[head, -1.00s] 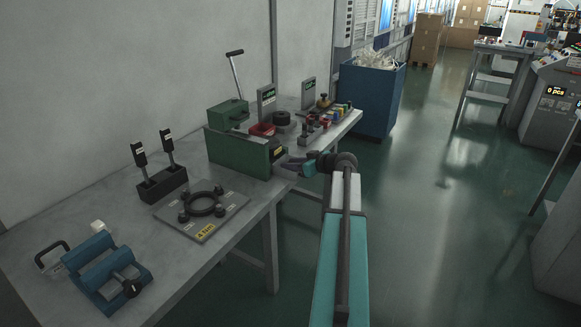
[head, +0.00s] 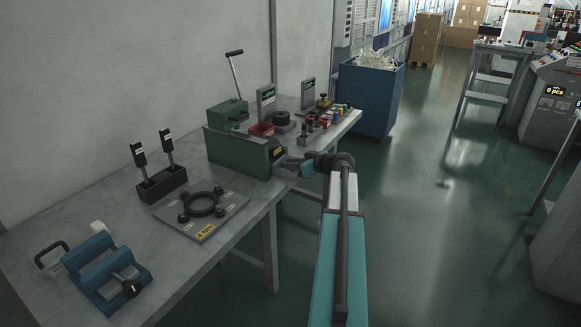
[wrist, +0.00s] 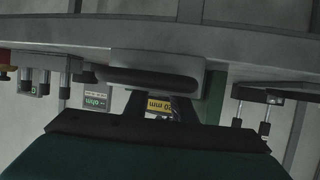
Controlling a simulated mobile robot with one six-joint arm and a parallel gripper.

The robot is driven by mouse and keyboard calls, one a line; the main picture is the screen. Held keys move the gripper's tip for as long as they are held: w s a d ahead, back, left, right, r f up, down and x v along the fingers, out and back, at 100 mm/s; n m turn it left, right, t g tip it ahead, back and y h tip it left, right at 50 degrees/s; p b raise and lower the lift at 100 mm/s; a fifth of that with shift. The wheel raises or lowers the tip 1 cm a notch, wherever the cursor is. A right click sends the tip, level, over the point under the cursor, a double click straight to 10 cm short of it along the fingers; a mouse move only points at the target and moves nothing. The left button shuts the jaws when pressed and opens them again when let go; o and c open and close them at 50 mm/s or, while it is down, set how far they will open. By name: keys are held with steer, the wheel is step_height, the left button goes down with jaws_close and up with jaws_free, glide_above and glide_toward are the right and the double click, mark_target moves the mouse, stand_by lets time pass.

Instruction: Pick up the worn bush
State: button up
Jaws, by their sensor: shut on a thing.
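My gripper (head: 285,160) is at the front of the green block fixture (head: 236,153), by the table's front edge. A yellow "20 mm" label (wrist: 160,105) shows upside down between the fingers. In the head view the held piece is too small and too hidden by my wrist to make out.
A plate with a black ring (head: 202,204), a black stand with two uprights (head: 162,182) and a blue cradle (head: 102,270) are on the table's near part. A lever press (head: 228,112), red dish (head: 262,129) and several small parts lie beyond the fixture.

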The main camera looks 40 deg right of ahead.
steer(key=shift+r, duration=0.2)
steer(key=shift+r, duration=1.2)
steer(key=s+a+r+b, duration=0.1)
steer(key=s+a, duration=0.2)
steer(key=s, duration=0.4)
steer(key=s+a+r, duration=0.1)
steer(key=s+a, duration=0.2)
steer(key=s, duration=0.4)
steer(key=shift+s+r+b, duration=0.15)
steer(key=shift+s+b, duration=0.25)
steer(key=shift+a, duration=0.1)
stand_by(0.4)
